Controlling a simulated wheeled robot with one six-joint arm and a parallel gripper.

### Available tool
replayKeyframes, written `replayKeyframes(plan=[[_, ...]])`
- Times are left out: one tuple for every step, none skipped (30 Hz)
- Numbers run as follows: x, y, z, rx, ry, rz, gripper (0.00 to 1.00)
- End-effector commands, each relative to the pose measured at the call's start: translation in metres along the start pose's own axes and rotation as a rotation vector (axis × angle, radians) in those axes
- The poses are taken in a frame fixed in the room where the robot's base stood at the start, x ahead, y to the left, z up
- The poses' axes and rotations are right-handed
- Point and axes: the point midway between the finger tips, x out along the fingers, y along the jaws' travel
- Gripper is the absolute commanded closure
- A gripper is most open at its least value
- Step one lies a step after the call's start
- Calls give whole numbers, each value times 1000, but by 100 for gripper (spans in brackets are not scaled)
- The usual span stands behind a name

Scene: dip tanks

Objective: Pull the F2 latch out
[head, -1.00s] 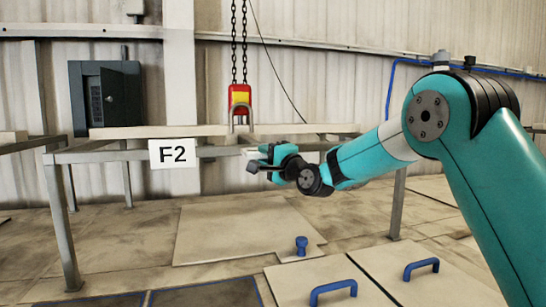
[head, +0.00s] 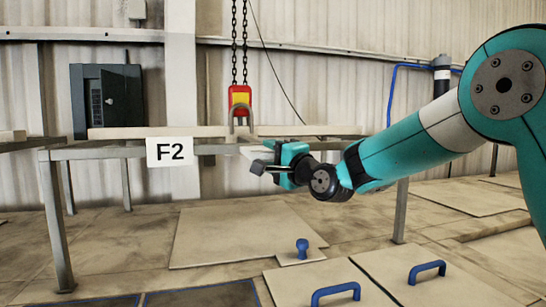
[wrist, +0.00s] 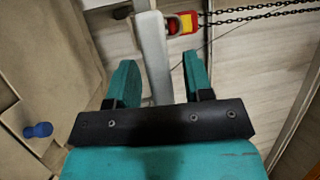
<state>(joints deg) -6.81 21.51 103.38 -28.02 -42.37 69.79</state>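The white F2 sign (head: 170,151) hangs on the front rail of a grey metal frame (head: 55,225). My gripper (head: 258,168) is at this rail, right of the sign, pointing left. In the wrist view my gripper (wrist: 160,80) has its two teal fingers apart, with a pale grey bar (wrist: 155,55) between them. Gaps show on both sides of the bar, so the fingers do not pinch it. A pale bar end (head: 256,152) also shows just above the gripper in the head view. I cannot tell whether this bar is the F2 latch or part of the rail.
A red and yellow hoist block (head: 239,97) hangs on chains behind the rail. A blue knob (head: 302,246) and blue handles (head: 335,293) stand on floor covers below. An open grey cabinet (head: 106,98) is on the back wall.

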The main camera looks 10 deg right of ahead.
Motion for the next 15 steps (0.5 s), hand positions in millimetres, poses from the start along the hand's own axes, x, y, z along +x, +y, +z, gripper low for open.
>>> replayKeyframes(plan=[[0, 0, 0, 0, 0, 0, 53], [0, 0, 0, 0, 0, 0, 53], [0, 0, 0, 0, 0, 0, 53], [0, 0, 0, 0, 0, 0, 53], [0, 0, 0, 0, 0, 0, 53], [-1, 0, 0, 0, 0, -1, 53], [-2, 0, 0, 0, 0, -1, 53], [-4, 1, 0, 0, 0, -1, 53], [-7, 1, 0, 0, 0, -2, 53], [-10, 1, 0, 0, 0, -2, 53], [-15, 2, 0, 0, 1, -1, 53], [-22, 3, -1, 0, 2, -2, 53], [-28, 4, -1, 0, 2, -1, 53], [-35, 4, 0, 0, 2, -3, 53], [-45, 5, -1, -1, 3, -2, 53]])
